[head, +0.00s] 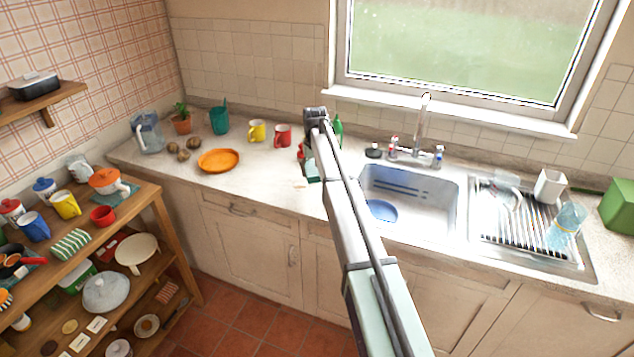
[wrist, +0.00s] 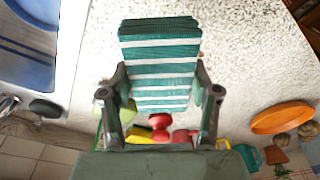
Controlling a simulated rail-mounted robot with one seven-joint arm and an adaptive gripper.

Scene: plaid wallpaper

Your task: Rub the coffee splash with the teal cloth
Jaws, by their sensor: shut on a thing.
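My gripper (wrist: 160,78) is shut on the teal cloth (wrist: 158,52), a folded cloth with white stripes, seen between the two fingers in the wrist view. In the head view the gripper (head: 311,163) is over the counter just left of the sink, and a dark teal bit of the cloth (head: 313,176) shows at its end. The cloth is low over or on the counter; I cannot tell whether it touches.
The sink (head: 410,197) is to the right, with a drying rack (head: 515,220) beyond. A green bottle (head: 338,129), red mug (head: 283,135), yellow mug (head: 257,130) and orange plate (head: 218,160) are nearby. A wooden shelf (head: 160,215) stands left. The counter front between plate and sink is mostly clear.

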